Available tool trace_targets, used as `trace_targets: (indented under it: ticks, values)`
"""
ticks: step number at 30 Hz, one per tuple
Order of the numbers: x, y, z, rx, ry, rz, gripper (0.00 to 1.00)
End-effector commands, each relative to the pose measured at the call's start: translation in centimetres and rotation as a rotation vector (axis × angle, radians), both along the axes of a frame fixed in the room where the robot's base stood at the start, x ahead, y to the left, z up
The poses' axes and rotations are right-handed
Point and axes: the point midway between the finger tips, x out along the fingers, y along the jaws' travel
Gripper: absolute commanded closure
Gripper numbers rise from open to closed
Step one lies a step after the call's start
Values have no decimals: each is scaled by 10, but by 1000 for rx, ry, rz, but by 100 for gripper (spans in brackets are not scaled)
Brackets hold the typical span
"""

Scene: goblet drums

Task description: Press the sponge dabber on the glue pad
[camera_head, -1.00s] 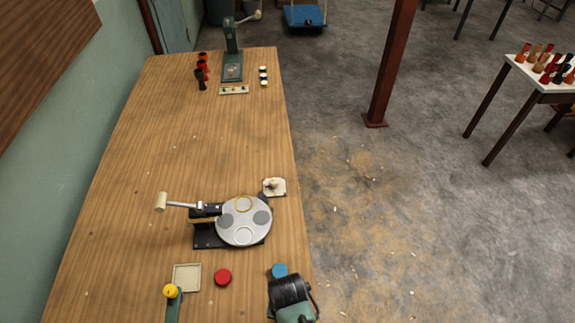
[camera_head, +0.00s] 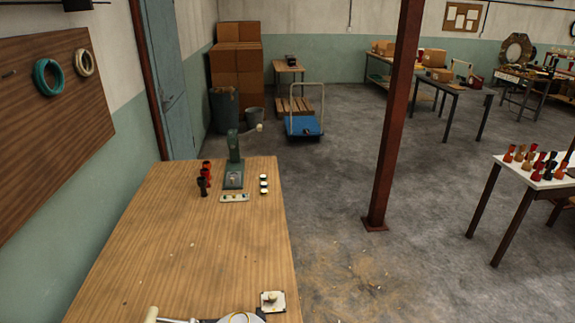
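A small pale square pad (camera_head: 279,306) lies near the table's right edge at the bottom of the head view. A small cream knob-shaped piece (camera_head: 270,297) stands on it; it may be the sponge dabber on the glue pad, but it is too small to tell. My gripper is not in view.
The wooden table (camera_head: 200,250) is mostly clear in the middle. A green lever press (camera_head: 234,165), red and dark goblet drums (camera_head: 205,176) and a small strip tray (camera_head: 234,197) stand at its far end. A round plate device (camera_head: 235,318) is cut off below. A rust-red post (camera_head: 395,120) rises right.

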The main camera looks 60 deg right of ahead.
Motion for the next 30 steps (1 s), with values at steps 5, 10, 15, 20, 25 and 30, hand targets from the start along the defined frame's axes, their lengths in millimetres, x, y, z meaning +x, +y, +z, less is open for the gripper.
trace_targets:
  ticks: [5,10,15,20,25,30]
  values:
    - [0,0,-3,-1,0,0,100]
    - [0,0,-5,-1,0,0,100]
    - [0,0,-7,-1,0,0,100]
    - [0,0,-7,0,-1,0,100]
    - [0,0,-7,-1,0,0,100]
    - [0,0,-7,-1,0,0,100]
